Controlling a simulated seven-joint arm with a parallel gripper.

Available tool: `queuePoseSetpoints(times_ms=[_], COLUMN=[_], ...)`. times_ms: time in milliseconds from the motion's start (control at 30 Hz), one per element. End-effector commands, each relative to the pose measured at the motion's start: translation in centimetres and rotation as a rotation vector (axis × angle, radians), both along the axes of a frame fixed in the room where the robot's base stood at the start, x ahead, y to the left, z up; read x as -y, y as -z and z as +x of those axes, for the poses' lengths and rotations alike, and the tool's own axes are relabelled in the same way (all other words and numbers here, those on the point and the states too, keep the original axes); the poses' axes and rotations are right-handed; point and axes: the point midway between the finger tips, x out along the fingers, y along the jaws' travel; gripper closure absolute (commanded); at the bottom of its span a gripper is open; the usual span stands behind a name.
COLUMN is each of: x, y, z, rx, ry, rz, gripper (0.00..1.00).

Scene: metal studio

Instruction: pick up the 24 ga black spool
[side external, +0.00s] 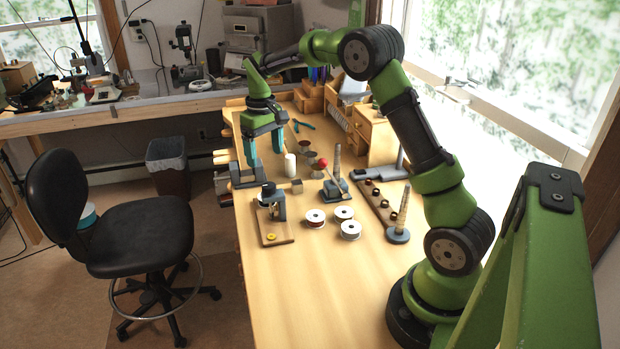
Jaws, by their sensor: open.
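Three small spools with white rims stand close together on the wooden bench: a left spool (315,218), a back spool (344,213) and a front right spool (350,230). Their labels are too small to read, so I cannot tell which is the 24 ga black one. My gripper (264,157) is open, pointing down, with teal fingers apart and nothing seen between them. It is farther back on the bench and left of the spools, apart from them.
A small press on a wooden base (276,240) stands left of the spools. A blue-based stand (334,190) is behind them. A wooden rack (378,205) and a tapered mandrel (399,232) are at right. A white candle-like cylinder (290,167) stands near my gripper. The front bench is clear.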

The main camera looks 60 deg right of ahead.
Motion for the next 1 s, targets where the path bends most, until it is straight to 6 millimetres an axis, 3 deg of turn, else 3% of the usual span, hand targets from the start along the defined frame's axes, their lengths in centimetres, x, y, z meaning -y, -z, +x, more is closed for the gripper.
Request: queuePoseSetpoints(times_ms=[100,300,567,833,1000], x=[0.0,0.0,-0.2,-0.6,-0.6], y=[2.8,6.3,8.3,12.1,12.7], z=[-0.1,-0.1,0.0,0.1,0.1], rx=[-0.005,-0.003,-0.001,-0.001,0.001], ry=[0.001,0.002,0.002,0.001,0.003], rz=[0.002,0.002,0.001,0.001,0.002], gripper=[0.20,0.20,0.20,0.20,0.20])
